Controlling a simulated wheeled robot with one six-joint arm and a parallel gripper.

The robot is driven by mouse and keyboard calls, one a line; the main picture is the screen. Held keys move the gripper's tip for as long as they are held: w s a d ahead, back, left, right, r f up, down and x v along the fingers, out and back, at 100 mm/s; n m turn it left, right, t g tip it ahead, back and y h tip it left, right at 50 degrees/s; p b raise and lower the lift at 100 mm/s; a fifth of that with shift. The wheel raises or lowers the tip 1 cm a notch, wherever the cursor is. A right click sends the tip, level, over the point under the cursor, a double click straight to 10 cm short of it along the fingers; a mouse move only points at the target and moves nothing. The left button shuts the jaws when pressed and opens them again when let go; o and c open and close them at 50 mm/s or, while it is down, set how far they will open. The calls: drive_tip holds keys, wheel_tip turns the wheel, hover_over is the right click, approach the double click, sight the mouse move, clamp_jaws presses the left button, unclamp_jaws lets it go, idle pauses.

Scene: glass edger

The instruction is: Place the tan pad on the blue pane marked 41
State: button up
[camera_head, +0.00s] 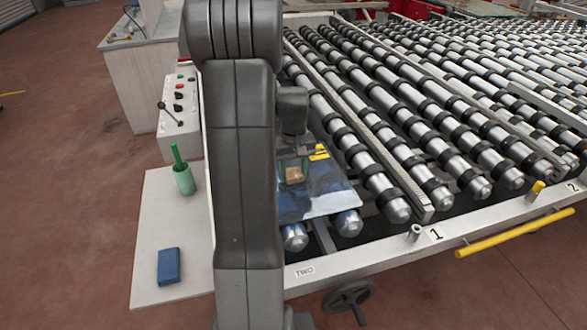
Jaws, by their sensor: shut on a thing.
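The tan pad (294,175) is between the fingers of my gripper (294,168), which is shut on it. The pad and gripper are over the blue pane (325,201), a glossy bluish sheet on the near end of the rollers. I cannot tell whether the pad touches the pane or hangs just above it. My arm hides the left part of the pane. No number 41 can be read on the pane from here.
A pale side table (148,240) at the left holds a blue block (168,266) and a green cup (184,180) with a green stick. A control box (181,110) stands behind it. Rollers (420,120) fill the right, with a yellow bar (515,233) along the front rail.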

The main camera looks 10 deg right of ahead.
sight(294, 173)
drive_tip(key=shift+f, duration=0.1)
drive_tip(key=o, duration=1)
drive_tip(key=shift+c, duration=0.2)
wheel_tip(294, 173, up, 12)
drive_tip(key=shift+b, duration=0.4)
